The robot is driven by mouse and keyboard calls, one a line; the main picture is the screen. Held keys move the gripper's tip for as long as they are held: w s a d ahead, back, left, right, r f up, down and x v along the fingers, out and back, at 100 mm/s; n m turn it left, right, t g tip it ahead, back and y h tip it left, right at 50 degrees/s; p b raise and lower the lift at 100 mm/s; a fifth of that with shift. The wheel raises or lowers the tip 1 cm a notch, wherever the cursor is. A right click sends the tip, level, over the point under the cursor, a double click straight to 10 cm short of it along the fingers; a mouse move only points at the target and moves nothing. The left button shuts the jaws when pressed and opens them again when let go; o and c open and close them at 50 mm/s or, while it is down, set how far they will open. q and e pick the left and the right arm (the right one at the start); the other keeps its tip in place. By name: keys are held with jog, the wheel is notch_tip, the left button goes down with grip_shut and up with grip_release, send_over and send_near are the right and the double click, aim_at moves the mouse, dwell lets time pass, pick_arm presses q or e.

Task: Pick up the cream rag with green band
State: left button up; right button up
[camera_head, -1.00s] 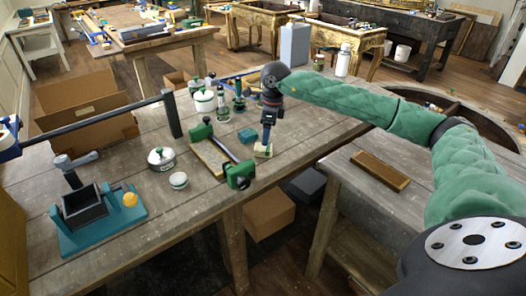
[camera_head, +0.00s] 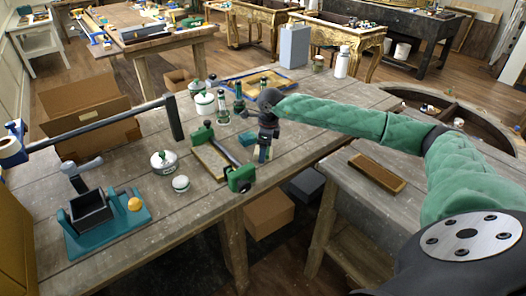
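My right gripper (camera_head: 263,154) points down at the tabletop near the right edge of the wooden workbench (camera_head: 150,226), at the end of my green-sleeved arm. It is small in the view, and the gap between its fingers cannot be made out. The cream rag with green band is largely hidden behind the fingers at this spot; whether they touch it or grip it cannot be told. My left gripper is not in view.
A teal block (camera_head: 248,144) is close to the left of my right gripper. A green-ended clamp-like tool (camera_head: 240,178) lies in front. Green bottles (camera_head: 222,108) and white pots (camera_head: 205,103) stand behind. A lower table (camera_head: 350,205) with a brown tray (camera_head: 377,174) is at right.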

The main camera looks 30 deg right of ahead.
jog(key=shift+f, duration=0.15)
jog(key=c, duration=1.1)
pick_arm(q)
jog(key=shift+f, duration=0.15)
pick_arm(e)
jog(key=shift+o, duration=0.2)
notch_tip(320, 180, up, 4)
jog(key=shift+f+b, duration=0.15)
jog(key=shift+b, duration=1.05)
pick_arm(q)
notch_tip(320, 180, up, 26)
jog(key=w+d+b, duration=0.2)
jog(key=b, duration=0.2)
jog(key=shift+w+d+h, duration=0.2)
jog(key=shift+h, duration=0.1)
pick_arm(e)
jog(key=s+d+r, duration=0.7)
jog(key=s, duration=0.1)
jog(key=shift+s+d+r, duration=0.2)
jog(key=shift+s+d, duration=0.1)
jog(key=shift+s, duration=0.1)
